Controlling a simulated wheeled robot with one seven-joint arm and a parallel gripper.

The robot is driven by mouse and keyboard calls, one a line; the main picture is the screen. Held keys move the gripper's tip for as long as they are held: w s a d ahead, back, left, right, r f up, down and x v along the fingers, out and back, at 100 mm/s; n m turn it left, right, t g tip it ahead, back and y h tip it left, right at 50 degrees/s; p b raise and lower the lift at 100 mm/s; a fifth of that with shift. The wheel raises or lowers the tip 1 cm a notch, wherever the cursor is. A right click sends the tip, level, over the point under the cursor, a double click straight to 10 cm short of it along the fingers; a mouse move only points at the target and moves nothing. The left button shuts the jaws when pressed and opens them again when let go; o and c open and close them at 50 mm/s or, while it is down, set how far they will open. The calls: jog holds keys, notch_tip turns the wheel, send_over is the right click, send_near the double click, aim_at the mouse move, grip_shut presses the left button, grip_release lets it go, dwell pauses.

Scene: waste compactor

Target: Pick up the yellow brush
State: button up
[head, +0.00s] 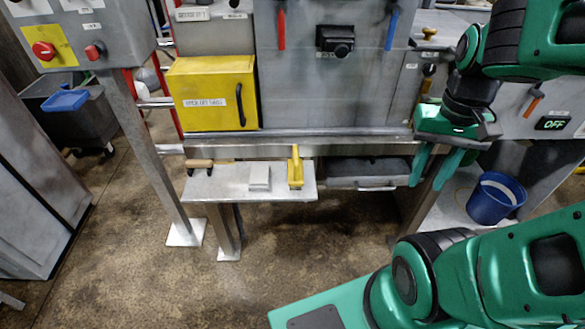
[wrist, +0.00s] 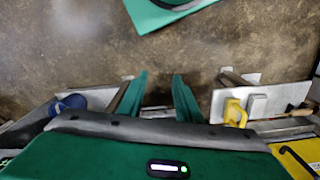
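The yellow brush (head: 295,170) stands near the right end of a small metal shelf (head: 222,186) in the head view, its handle upward. The yellow brush also shows right of the fingers in the wrist view (wrist: 235,112). My gripper (head: 433,168) hangs to the right of the shelf in the head view, fingers pointing down, apart from the brush. Its two green fingers are spread with nothing between them, as the wrist view (wrist: 158,92) also shows.
A pale block (head: 259,178) lies left of the brush, and a wooden-handled tool (head: 199,165) lies at the shelf's left end. A yellow box (head: 212,94) is above the shelf. A blue bucket (head: 496,198) stands at right. A grey drawer (head: 370,173) is behind the gap between shelf and gripper.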

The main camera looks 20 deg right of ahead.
jog(key=shift+o, duration=0.6)
jog(key=shift+s+a+r, duration=0.1)
jog(key=shift+s+r, duration=0.05)
jog(key=shift+s, duration=0.1)
jog(key=n+t+y, duration=0.2)
jog(key=n+y, duration=0.1)
jog(key=y, duration=0.3)
send_near(297, 152)
jog(key=x, duration=0.5)
jog(key=shift+a, duration=0.2)
jog(key=shift+x, duration=2.9)
jog(key=shift+d, duration=0.2)
grip_shut()
